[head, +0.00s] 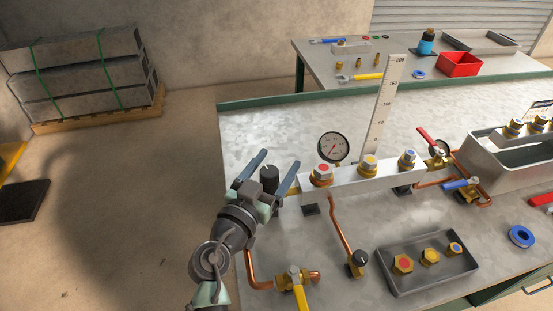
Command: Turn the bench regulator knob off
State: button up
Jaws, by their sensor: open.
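A dark, ridged knob (269,174), which looks like the bench regulator knob, stands near the left end of the pale manifold bar (340,183). My gripper (280,158) reaches in from the lower left. Its two blue-grey fingers are open, one on each side of the knob in the picture. I cannot tell whether either finger touches it. The gripper body hides the knob's lower part and the regulator's base. The knob's setting is too small to read. A round dial gauge (333,147) stands behind the bar.
Coloured hex fittings (370,165) sit along the bar. A yellow-handled valve (297,283) and a black-capped copper pipe (356,262) are in front. A grey tray (428,283) of fittings lies front right. An upright scale (385,108) stands behind.

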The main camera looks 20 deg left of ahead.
jog(key=shift+w, duration=0.35)
grip_shut()
jog(key=shift+y, duration=0.3)
